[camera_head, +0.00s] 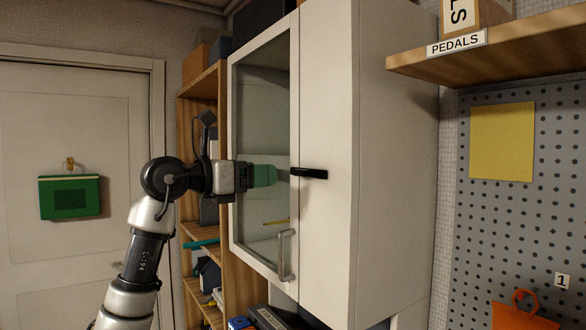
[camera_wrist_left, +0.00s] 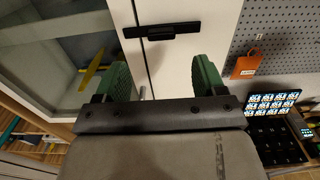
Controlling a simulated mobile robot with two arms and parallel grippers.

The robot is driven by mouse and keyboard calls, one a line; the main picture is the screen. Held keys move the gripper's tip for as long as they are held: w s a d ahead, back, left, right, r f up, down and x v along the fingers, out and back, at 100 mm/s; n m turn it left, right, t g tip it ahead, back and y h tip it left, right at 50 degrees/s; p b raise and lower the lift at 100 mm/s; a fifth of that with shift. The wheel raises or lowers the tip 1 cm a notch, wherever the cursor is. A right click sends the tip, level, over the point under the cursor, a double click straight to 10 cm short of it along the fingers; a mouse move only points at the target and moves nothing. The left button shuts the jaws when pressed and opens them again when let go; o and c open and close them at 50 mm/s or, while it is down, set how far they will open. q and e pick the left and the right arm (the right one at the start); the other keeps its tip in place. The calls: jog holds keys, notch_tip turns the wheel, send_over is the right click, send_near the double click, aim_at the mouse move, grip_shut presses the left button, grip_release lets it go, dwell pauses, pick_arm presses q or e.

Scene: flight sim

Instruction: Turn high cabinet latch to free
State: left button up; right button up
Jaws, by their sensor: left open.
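The high cabinet (camera_head: 330,110) is white with a glass door (camera_head: 265,110) on its left part, which looks shut. The black latch (camera_head: 309,173) lies across the seam between the door frame and the white panel beside it, roughly level in the head view. In the left wrist view the latch (camera_wrist_left: 162,30) is a dark bar with a raised middle. My left gripper (camera_head: 264,175) has green fingers, is open and empty, and is in front of the glass, left of the latch. In the wrist view its fingers (camera_wrist_left: 163,75) are apart, with the latch beyond them.
A door handle (camera_head: 285,255) is low on the glass door. A wooden shelf marked PEDALS (camera_head: 490,55) juts out at upper right above a pegboard (camera_head: 520,215). A wooden rack (camera_head: 205,90) stands left of the cabinet. A green bag (camera_head: 70,197) hangs on the room door.

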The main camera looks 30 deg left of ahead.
aim_at(297, 171)
pick_arm(q)
jog(key=p+x, duration=0.3)
jog(key=x, duration=0.4)
jog(key=shift+w+d+r, duration=0.15)
jog(key=shift+w+d, duration=0.05)
jog(key=shift+w, duration=0.05)
jog(key=shift+w+d, duration=0.15)
jog(key=shift+w, duration=0.3)
jog(key=c, duration=0.9)
